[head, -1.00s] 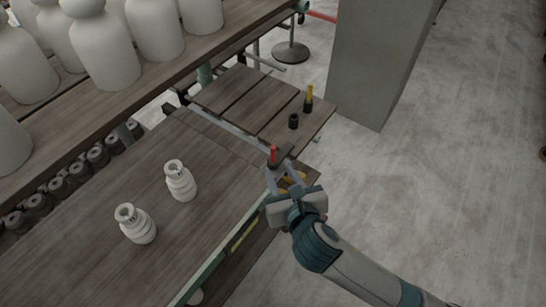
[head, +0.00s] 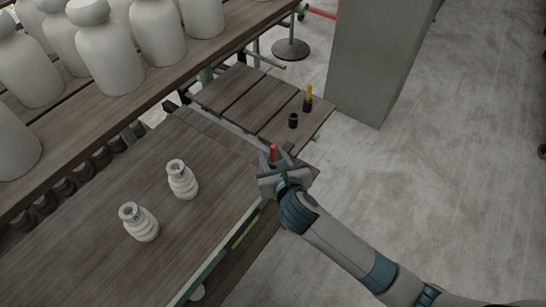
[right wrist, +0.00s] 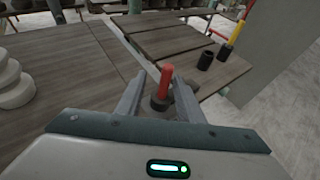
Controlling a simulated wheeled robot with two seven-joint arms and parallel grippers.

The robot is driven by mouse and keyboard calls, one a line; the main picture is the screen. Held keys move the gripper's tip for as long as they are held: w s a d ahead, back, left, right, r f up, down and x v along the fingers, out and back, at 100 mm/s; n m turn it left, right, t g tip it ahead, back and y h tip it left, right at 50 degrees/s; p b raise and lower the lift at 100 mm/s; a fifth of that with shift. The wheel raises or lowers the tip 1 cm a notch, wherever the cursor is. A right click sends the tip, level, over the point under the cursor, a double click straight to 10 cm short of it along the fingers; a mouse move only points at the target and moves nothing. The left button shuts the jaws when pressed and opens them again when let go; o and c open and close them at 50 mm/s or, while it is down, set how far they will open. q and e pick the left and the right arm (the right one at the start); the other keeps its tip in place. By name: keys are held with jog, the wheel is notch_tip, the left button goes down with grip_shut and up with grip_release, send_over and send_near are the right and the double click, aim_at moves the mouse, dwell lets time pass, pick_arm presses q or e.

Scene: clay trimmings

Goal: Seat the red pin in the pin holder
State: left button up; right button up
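The red pin (head: 273,152) stands upright at the right end of the near table. In the right wrist view the red pin (right wrist: 166,82) has a dark round base around its foot. My right gripper (right wrist: 160,95) is open, with one finger on each side of the pin and gaps showing. In the head view my right gripper (head: 276,164) partly hides the pin's foot. A black, empty-looking cylindrical holder (head: 293,121) stands on the slatted table beyond; it also shows in the right wrist view (right wrist: 205,60). My left gripper is not in view.
A yellow pin (head: 309,92) stands in a dark holder (head: 307,106) behind the empty one. Two small white ribbed vases (head: 182,180) stand on the near table. Large pale jars (head: 105,50) line the left shelf. A grey pillar (head: 375,60) rises behind the slatted table.

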jog(key=shift+w, duration=0.1)
jog(key=shift+w, duration=0.25)
jog(key=p+x, duration=0.2)
jog(key=x, duration=0.1)
jog(key=shift+w+d+f, duration=0.15)
jog(key=shift+w, duration=0.15)
jog(key=shift+w+f, duration=0.3)
jog(key=shift+w, duration=0.1)
jog(key=shift+c, duration=0.3)
grip_shut()
